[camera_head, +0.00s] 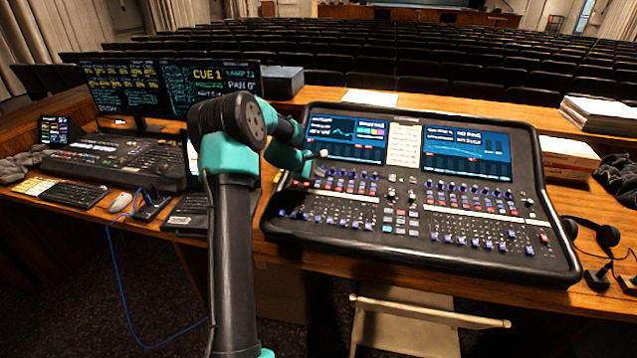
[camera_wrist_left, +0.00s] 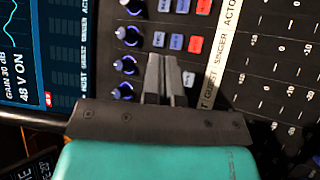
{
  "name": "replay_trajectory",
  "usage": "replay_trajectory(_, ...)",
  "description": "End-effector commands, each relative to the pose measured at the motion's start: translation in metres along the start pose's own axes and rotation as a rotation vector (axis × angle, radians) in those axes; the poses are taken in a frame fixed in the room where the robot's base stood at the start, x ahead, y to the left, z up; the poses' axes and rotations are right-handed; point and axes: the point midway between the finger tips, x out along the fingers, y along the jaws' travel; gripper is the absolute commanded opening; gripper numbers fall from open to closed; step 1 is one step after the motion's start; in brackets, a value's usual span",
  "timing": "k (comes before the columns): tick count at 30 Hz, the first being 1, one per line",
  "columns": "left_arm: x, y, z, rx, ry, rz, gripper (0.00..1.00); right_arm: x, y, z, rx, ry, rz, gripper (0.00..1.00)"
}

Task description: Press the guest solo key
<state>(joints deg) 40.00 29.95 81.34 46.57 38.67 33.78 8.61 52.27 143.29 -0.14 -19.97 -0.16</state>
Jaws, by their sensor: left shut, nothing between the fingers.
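The mixing console (camera_head: 400,225) lies on the desk, with small keys and knobs below its screens. My left gripper (camera_head: 322,154) is over the console's upper left part, just below the left screen. In the left wrist view its fingers (camera_wrist_left: 160,62) are shut and empty, among grey, blue and red keys. A label strip (camera_wrist_left: 216,60) there reads GUEST, SINGER, ACTOR. A pale key (camera_wrist_left: 188,78) shows beside the fingers, about level with GUEST. The fingers hide other keys in that row. I cannot read which key is solo, nor tell whether the fingertips touch one. My right gripper is out of view.
Blue-lit knobs (camera_wrist_left: 128,64) stand in a row left of the fingers. Two monitors (camera_head: 170,85) and a smaller control desk (camera_head: 125,155) are on the left. Books (camera_head: 600,115) and headphones (camera_head: 600,235) are on the right. Theatre seats fill the background.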

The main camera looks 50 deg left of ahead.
Motion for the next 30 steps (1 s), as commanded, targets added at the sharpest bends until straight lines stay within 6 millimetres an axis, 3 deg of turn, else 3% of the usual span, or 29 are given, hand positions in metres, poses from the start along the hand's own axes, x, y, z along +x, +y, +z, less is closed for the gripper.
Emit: replay_trajectory(30, -0.035, 0.025, 0.025, -0.001, 0.000, 0.000, 0.00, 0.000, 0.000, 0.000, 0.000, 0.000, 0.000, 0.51)
